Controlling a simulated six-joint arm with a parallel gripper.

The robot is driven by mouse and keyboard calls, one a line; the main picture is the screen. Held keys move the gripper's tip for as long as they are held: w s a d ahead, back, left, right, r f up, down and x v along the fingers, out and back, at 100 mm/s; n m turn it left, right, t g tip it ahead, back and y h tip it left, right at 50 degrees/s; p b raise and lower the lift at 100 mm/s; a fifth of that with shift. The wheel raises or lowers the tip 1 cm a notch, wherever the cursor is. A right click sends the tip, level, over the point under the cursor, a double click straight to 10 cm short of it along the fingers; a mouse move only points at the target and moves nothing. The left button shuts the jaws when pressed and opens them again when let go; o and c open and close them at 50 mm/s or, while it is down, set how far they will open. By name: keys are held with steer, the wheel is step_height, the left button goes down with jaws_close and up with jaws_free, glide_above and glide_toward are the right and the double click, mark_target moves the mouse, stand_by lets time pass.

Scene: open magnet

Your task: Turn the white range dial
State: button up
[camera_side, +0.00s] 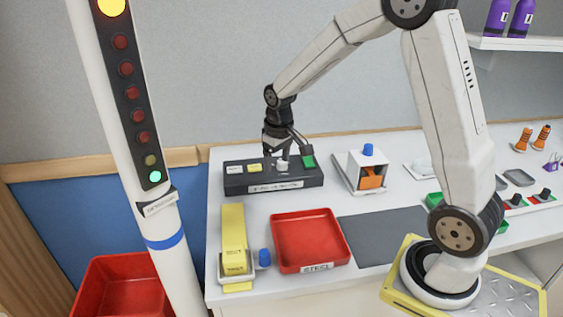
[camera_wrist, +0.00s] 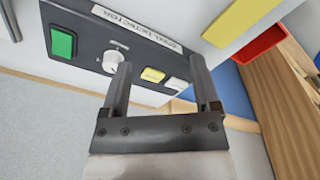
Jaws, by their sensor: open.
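The white range dial (camera_wrist: 113,61) is a round white knob on a dark control box (camera_wrist: 82,45) in the wrist view. In the side view the dial (camera_side: 282,165) shows on top of the box (camera_side: 245,186), just below my gripper (camera_side: 279,155). My gripper (camera_wrist: 161,93) is open, with its two dark fingers apart. In the wrist view the dial lies by the left finger's tip, not centred between the fingers. I cannot tell whether the finger touches it. A green button (camera_wrist: 62,43), a yellow button (camera_wrist: 152,75) and a white button (camera_wrist: 177,83) sit on the same box.
A red tray (camera_side: 310,240) and a yellow block (camera_side: 233,238) with a blue knob (camera_side: 264,258) stand in front of the box. A white device with an orange part (camera_side: 371,178) stands right of it. A pole with lamps (camera_side: 140,140) rises at the left.

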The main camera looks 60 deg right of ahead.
steer(key=m+g, duration=0.1)
glide_above(282, 164)
steer(key=shift+w+d, duration=0.4)
steer(key=shift+d, duration=0.05)
steer(key=shift+f, duration=0.2)
steer(key=shift+d+f, duration=0.1)
steer(key=shift+f, duration=3.65)
jaws_close()
